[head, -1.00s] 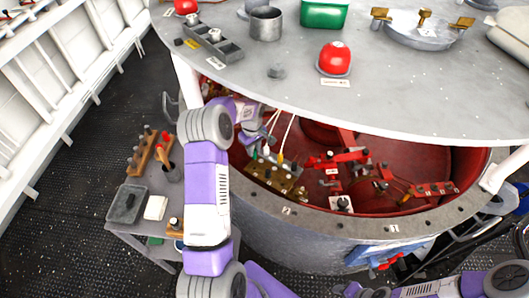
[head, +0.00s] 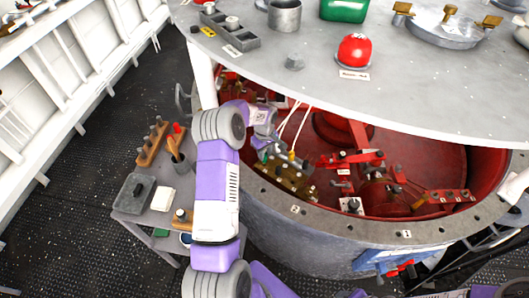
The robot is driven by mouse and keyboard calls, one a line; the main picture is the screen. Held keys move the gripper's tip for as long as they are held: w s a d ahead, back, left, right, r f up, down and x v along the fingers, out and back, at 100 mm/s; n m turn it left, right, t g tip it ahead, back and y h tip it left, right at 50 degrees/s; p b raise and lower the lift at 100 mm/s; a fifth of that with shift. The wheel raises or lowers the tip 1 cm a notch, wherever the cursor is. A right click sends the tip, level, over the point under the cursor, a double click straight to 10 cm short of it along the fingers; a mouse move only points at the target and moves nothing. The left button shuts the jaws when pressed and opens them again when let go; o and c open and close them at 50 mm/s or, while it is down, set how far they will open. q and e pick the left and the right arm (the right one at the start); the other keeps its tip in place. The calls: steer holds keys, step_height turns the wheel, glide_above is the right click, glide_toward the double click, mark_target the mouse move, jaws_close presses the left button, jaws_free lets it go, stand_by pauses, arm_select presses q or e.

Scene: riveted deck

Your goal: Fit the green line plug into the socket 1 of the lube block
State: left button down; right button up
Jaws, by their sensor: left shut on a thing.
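The lube block (head: 288,178) is a brass-coloured block with several sockets, low inside the red-lined drum near its front left wall. My left gripper (head: 265,148) reaches under the round top and is shut at the block's left end. A small bit of green, the green line plug (head: 263,157), shows at its fingertips. The plug's tip and socket 1 are too small and too covered to tell whether they touch. A yellow plug (head: 291,155) on a pale line stands at the block, right of the gripper. My right gripper is out of view.
The grey round top (head: 430,95) overhangs the drum, carrying a red dome (head: 355,50) and a metal cup (head: 284,15). Red fittings (head: 350,160) lie right of the block. The drum's rim (head: 340,222) is in front. A side cart (head: 160,215) stands left.

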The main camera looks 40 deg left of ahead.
arm_select(q)
steer(key=shift+f+b, duration=1.1)
steer(key=shift+f, duration=0.25)
stand_by(0.8)
steer(key=c, duration=0.8)
jaws_free()
steer(key=shift+c, duration=0.2)
step_height(320, 180, up, 8)
steer(key=shift+f+p, duration=0.2)
steer(key=shift+p, duration=0.1)
